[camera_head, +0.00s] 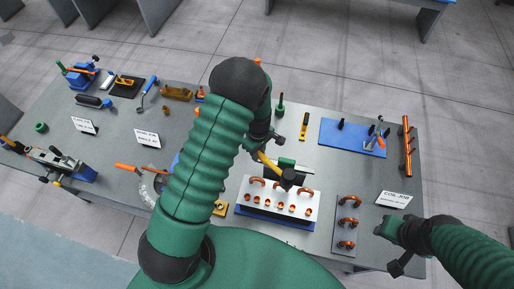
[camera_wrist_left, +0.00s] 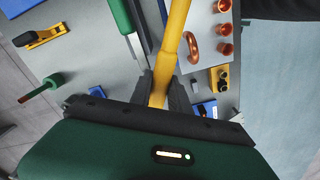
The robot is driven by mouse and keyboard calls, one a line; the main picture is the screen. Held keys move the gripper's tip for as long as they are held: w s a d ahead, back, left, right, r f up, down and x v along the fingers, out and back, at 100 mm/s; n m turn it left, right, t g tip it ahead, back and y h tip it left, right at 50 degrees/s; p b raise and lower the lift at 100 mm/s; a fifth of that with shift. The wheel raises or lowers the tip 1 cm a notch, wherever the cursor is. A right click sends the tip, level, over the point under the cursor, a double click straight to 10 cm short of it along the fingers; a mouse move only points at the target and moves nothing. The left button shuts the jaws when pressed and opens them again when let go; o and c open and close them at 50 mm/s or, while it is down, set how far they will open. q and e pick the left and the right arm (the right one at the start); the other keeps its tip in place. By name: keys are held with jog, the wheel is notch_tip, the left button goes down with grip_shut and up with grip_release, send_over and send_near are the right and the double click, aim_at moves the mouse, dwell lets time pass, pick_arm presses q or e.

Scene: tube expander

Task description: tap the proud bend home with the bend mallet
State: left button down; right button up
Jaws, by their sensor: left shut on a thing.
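My left gripper (camera_head: 260,148) is shut on the yellow handle of the bend mallet (camera_head: 268,162). In the left wrist view, the fingers (camera_wrist_left: 162,84) close around the handle (camera_wrist_left: 174,35). The mallet's dark head (camera_head: 290,178) is over the back part of the white coil plate (camera_head: 243,201), between the middle bend (camera_head: 278,184) and the right bend (camera_head: 306,192). I cannot tell whether it touches. Another copper bend (camera_head: 257,181) is at the left, and open copper tube ends line the front. Which bend stands proud is unclear. My right gripper (camera_head: 388,243) is at the right table edge, its jaws unclear.
A grey tray (camera_head: 346,217) with copper bends lies right of the coil plate. A blue mat (camera_head: 340,137), copper tubes (camera_head: 406,148) and a "coil job" card (camera_head: 394,199) are farther right. Several tools stand on the left side. My left arm hides the table's middle.

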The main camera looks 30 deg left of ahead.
pick_arm(q)
notch_tip(320, 180, up, 5)
jog(key=p, duration=0.3)
jog(key=shift+s+f, duration=0.1)
jog(key=shift+f, duration=0.1)
jog(key=r, duration=0.1)
jog(key=a+r+p, duration=0.1)
jog(key=shift+r, duration=0.4)
jog(key=shift+a+r, duration=0.1)
jog(key=shift+r, duration=0.5)
jog(key=shift+d+r, duration=0.2)
jog(key=shift+d, duration=0.35)
